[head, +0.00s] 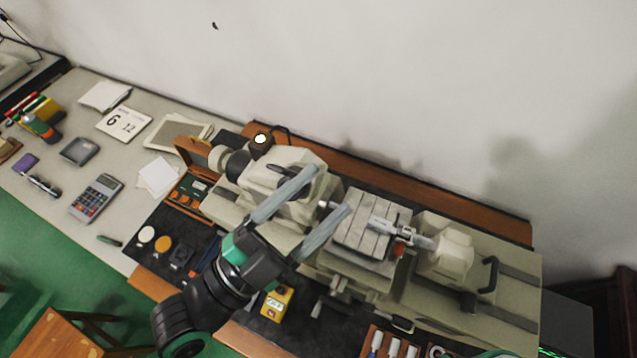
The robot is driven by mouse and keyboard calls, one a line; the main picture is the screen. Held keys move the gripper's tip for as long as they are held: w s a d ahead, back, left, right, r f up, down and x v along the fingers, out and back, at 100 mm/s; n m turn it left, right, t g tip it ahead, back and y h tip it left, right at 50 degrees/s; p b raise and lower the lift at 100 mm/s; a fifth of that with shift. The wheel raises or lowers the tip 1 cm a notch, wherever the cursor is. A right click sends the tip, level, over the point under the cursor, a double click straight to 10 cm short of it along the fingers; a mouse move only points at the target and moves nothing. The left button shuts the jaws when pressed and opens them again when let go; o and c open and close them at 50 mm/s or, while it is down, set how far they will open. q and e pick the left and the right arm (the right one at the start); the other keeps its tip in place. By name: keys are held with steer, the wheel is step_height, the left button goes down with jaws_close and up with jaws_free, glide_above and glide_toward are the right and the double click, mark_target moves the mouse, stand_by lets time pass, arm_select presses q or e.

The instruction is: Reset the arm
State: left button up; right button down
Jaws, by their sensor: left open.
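My left gripper (331,188) reaches in from the lower left, over the grey bench machine (440,262). Its two long grey fingers are spread apart, with nothing visible between them. The black and green wrist hides part of the bench and the machine's front. The fingers overlap the machine's headstock and slotted table (362,228) in the picture; I cannot tell whether they touch.
A yellow device (276,302) lies on the dark mat by my wrist. A wooden tool tray (388,343) is at the bottom edge. A calculator (96,198), papers (158,176) and a date card (123,124) lie on the left bench. A wooden stool (62,336) stands lower left.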

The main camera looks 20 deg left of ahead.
arm_select(q)
steer(key=shift+w+d+r, duration=0.1)
steer(key=shift+d+r, duration=0.2)
steer(key=shift+r, duration=0.35)
steer(key=a+r+n+t+y+p, duration=0.2)
steer(key=a+r+n+t, duration=0.1)
steer(key=r, duration=0.8)
steer(key=a+r+n+t+y+p, duration=0.2)
steer(key=r+n, duration=0.4)
steer(key=r, duration=0.6)
steer(key=a+r+n+t+y+p, duration=0.2)
steer(key=a+r+n+t+y, duration=0.2)
steer(key=r, duration=0.7)
steer(key=shift+w+a+r+n, duration=0.2)
steer(key=shift+w+a+n, duration=0.35)
steer(key=shift+a, duration=0.45)
steer(key=shift+s, duration=0.1)
